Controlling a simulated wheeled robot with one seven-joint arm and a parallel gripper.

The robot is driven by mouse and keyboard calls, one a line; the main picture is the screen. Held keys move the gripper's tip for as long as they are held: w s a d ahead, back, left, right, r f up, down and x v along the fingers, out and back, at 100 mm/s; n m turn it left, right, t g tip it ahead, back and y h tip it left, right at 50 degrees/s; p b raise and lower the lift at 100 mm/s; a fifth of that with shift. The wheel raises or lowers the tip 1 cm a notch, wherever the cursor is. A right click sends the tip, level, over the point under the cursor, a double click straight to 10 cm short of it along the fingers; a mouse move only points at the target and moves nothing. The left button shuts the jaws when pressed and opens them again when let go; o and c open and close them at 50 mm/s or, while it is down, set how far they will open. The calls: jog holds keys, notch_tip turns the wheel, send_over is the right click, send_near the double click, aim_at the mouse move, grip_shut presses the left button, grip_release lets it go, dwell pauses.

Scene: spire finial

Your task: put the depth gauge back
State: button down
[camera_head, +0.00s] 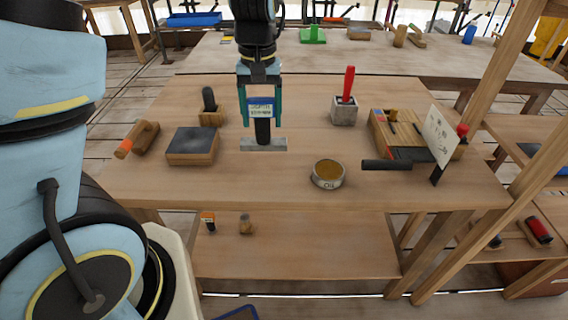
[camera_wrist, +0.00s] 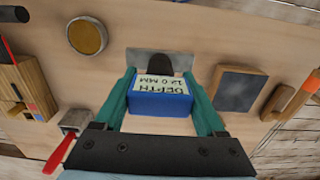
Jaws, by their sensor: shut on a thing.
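My gripper (camera_head: 260,120) is over the middle of the wooden bench, pointing down. Its teal fingers are shut on the depth gauge (camera_head: 260,104), a blue block with a white label. In the wrist view the gauge (camera_wrist: 160,103) sits between the fingertips, and its label reads DEPTH 12.0 MM. A dark rounded piece (camera_head: 262,131) is directly below it, over a flat grey metal plate (camera_head: 280,144). The plate also shows in the wrist view (camera_wrist: 135,57). I cannot tell whether the dark piece and plate belong to the gauge, or whether the plate touches the bench.
A dark-topped block (camera_head: 192,145) and an orange-ended tool (camera_head: 133,140) lie left. A black-handled tool in a wooden block (camera_head: 211,107) stands behind. Right are a red-handled tool in a grey block (camera_head: 345,98), a round tin (camera_head: 328,174) and a wooden tool tray (camera_head: 385,131).

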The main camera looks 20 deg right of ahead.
aim_at(261, 99)
notch_tip(261, 99, down, 5)
jog(key=shift+d, duration=0.1)
jog(key=shift+f+p, duration=0.5)
jog(key=shift+f, duration=1.55)
jog(key=shift+f, duration=0.1)
grip_release()
notch_tip(261, 99, up, 12)
jog(key=shift+r+b, duration=0.15)
jog(key=shift+b, duration=0.4)
jog(key=w+a+f+n+t, duration=0.1)
jog(key=a+n, duration=0.2)
jog(key=a, duration=2.2)
jog(key=shift+w+a+n+t, duration=0.15)
jog(key=shift+a+n+t, duration=0.15)
jog(key=shift+n, duration=0.1)
